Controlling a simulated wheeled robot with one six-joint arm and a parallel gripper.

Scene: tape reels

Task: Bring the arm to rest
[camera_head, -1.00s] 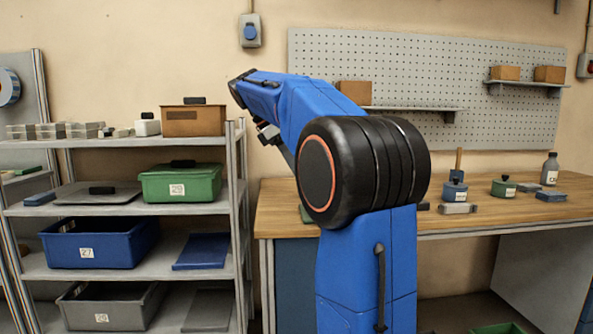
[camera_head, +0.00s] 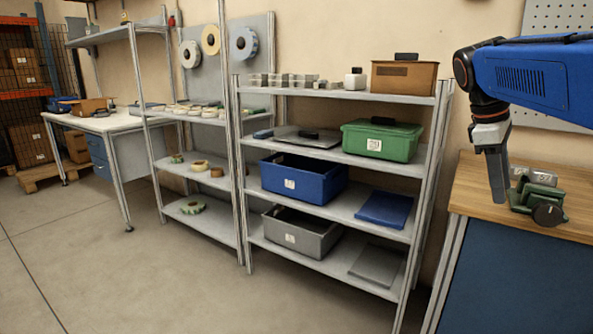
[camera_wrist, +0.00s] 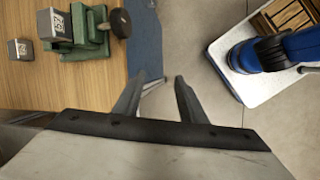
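My blue arm enters the head view from the right edge. My gripper (camera_head: 497,185) hangs below the black and orange-ringed wrist and points down beside the workbench's left end. Nothing is held. The upper part of the arm is cut off by the right edge of the head view.
A green vise-like device (camera_head: 540,200) sits on the wooden workbench (camera_head: 480,185), close right of my gripper. The grey shelf rack (camera_head: 440,130) with blue, green and grey bins stands close on the left. Open floor (camera_head: 120,290) lies further left.

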